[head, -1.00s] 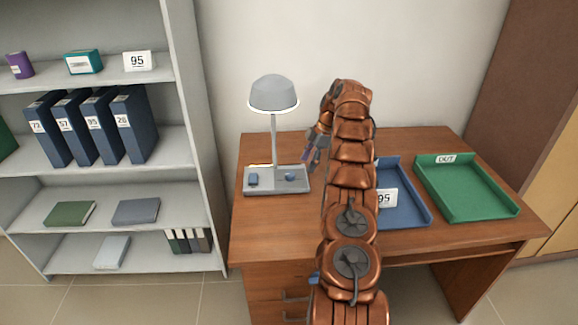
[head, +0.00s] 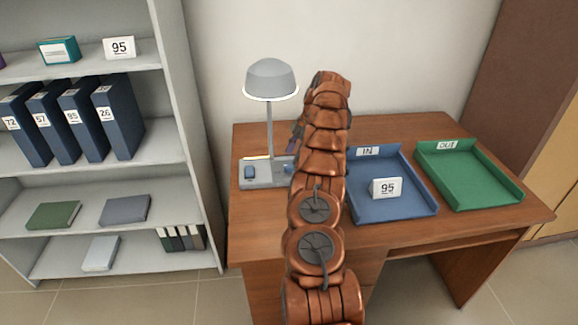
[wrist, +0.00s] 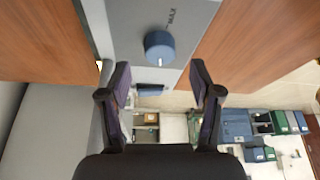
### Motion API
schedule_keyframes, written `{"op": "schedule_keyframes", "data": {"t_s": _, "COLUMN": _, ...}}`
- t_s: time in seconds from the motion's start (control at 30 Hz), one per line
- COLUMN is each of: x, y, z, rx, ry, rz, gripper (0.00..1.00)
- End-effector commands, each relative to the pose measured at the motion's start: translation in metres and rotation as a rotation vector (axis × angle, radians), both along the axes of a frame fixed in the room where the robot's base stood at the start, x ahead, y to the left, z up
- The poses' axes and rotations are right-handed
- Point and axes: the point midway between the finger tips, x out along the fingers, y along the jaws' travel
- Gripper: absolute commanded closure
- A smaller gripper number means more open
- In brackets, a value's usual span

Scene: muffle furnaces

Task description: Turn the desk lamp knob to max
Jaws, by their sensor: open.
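The desk lamp (head: 270,76) stands at the left back of the desk, with a grey base (head: 259,184). Its blue round knob (head: 288,169) is beside my arm, at the right of the base. In the wrist view the knob (wrist: 159,45) lies just beyond my fingertips, centred between them and apart from both. A "MAX" label (wrist: 171,17) is printed beside it, and a pale mark on the knob faces away from that label. My gripper (wrist: 160,70) is open and empty; in the head view my arm mostly hides it.
A blue "IN" tray (head: 415,208) with a "95" card (head: 387,188) and a green "OUT" tray (head: 490,199) are on the wooden desk (head: 262,228), right of my arm. A shelf (head: 180,130) with binders stands at left. The desk's left front is clear.

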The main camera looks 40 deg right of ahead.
Motion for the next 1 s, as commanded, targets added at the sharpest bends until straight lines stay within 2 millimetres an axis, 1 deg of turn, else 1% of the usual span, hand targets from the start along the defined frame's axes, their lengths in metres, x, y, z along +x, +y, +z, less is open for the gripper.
{"op": "schedule_keyframes", "data": {"t_s": 0.17, "x": 0.003, "y": 0.007, "z": -0.014, "rx": 0.001, "ry": 0.001, "rz": 0.003, "gripper": 0.36}}
{"op": "schedule_keyframes", "data": {"t_s": 0.5, "x": 0.007, "y": 0.015, "z": -0.033, "rx": 0.0, "ry": 0.001, "rz": 0.003, "gripper": 0.36}}
{"op": "schedule_keyframes", "data": {"t_s": 0.7, "x": 0.007, "y": 0.016, "z": -0.037, "rx": 0.0, "ry": 0.001, "rz": 0.003, "gripper": 0.36}}
{"op": "schedule_keyframes", "data": {"t_s": 0.97, "x": 0.007, "y": 0.016, "z": -0.038, "rx": -0.001, "ry": 0.001, "rz": 0.004, "gripper": 0.36}}
{"op": "schedule_keyframes", "data": {"t_s": 1.0, "x": 0.008, "y": 0.016, "z": -0.038, "rx": -0.001, "ry": 0.001, "rz": 0.004, "gripper": 0.4}}
